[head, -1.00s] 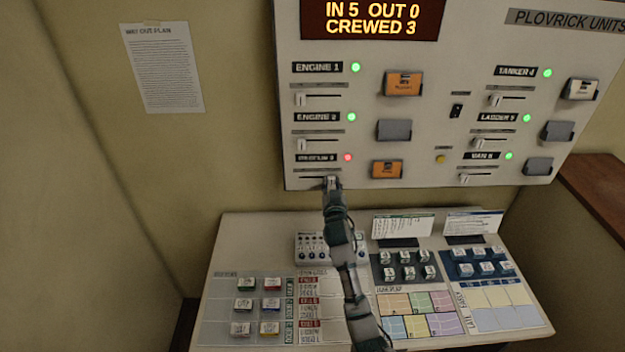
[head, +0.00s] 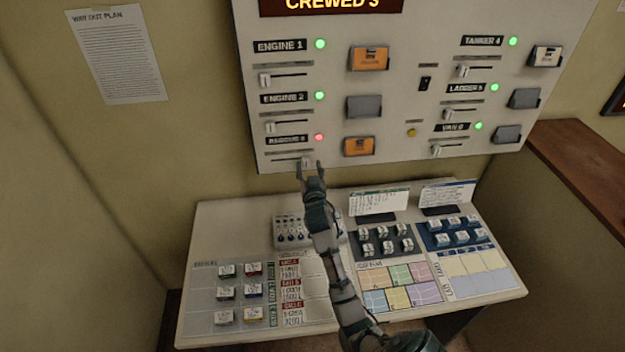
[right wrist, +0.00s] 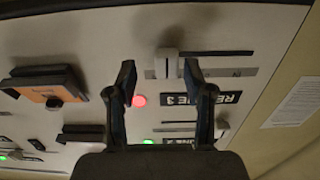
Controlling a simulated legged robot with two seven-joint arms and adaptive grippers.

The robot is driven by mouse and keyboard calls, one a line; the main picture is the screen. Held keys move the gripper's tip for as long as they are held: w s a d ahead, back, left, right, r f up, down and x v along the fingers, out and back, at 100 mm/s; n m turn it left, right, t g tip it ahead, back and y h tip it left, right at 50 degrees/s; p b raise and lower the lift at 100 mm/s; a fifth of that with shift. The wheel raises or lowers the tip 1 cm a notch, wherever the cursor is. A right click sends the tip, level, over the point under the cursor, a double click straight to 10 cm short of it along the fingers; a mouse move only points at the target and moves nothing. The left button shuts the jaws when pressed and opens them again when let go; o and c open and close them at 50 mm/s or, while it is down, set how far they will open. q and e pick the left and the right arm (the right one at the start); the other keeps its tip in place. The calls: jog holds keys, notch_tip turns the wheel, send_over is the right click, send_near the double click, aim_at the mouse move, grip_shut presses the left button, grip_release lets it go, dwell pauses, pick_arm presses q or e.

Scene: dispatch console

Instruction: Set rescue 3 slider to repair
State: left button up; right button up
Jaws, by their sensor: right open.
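The rescue 3 slider knob (head: 307,161) is at the right end of its slot (head: 283,159), at the panel's lower left in the head view. Its label (head: 288,140) and a red light (head: 319,137) are just above. My right gripper (head: 308,169) is open at the knob, reaching up from below. In the right wrist view, which is turned upside down, the pale knob (right wrist: 166,63) stands between the spread fingertips of my right gripper (right wrist: 159,70), with gaps on both sides. The slot (right wrist: 220,54) runs away to the right there. My left gripper is not in view.
The engine 2 slider (head: 270,127) is above, its knob at the left end. An orange card (head: 359,146) sits right of the red light. A sloping desk (head: 205,237) with button blocks lies below.

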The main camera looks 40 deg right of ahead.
jog(key=v, duration=0.9)
jog(key=shift+s, duration=0.3)
jog(key=shift+d+f, duration=0.1)
jog(key=shift+d, duration=0.05)
